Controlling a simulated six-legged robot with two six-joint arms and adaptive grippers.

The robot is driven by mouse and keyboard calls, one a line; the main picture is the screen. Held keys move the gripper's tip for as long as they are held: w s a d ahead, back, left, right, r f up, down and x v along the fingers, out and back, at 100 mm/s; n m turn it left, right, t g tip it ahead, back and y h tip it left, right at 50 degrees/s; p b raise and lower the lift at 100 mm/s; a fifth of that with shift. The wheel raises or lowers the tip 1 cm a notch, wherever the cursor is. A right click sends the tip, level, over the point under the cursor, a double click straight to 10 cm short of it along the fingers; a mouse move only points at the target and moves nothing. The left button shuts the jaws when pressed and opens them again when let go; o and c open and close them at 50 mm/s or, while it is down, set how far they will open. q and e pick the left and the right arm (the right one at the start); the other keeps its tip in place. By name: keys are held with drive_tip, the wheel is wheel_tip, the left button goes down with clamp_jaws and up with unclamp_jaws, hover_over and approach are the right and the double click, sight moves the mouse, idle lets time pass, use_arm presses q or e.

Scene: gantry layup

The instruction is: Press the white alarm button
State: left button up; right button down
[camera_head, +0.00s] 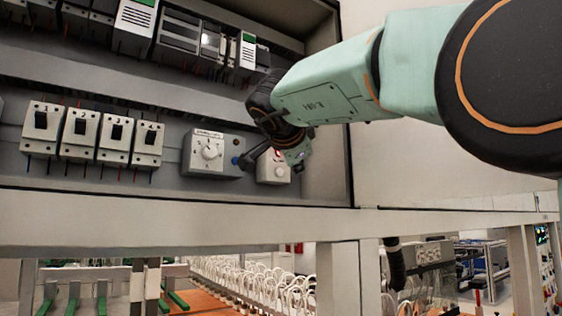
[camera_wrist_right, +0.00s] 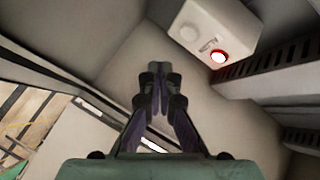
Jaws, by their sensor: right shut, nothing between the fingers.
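The white alarm button (camera_wrist_right: 188,33) is a pale round cap on a small light box (camera_wrist_right: 227,20) in the right wrist view. A round lamp (camera_wrist_right: 218,57) with a glowing red ring sits beside it on the same box. In the head view the box (camera_head: 264,172) is partly hidden behind my right gripper, with the pale button (camera_head: 280,171) showing low on it. My left gripper is not in view.
Several numbered breakers (camera_head: 80,132) stand further left. The cabinet's side wall (camera_head: 325,165) and lower front rail (camera_head: 150,218) bound the space.

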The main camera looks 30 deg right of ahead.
sight(279, 172)
drive_tip(key=shift+w+a+r+p, duration=0.15)
drive_tip(key=shift+w+p, duration=0.4)
drive_tip(key=shift+w, duration=0.35)
drive_tip(key=shift+w+a, duration=0.2)
drive_tip(key=shift+w, duration=0.4)
drive_tip(key=shift+s+d, duration=0.15)
drive_tip(key=shift+d, duration=0.05)
drive_tip(key=shift+a, duration=0.2)
drive_tip(key=shift+d, duration=0.2)
drive_tip(key=shift+w+a, duration=0.15)
drive_tip(key=shift+w, duration=0.05)
drive_tip(key=shift+w, duration=0.1)
drive_tip(key=shift+w, duration=0.2)
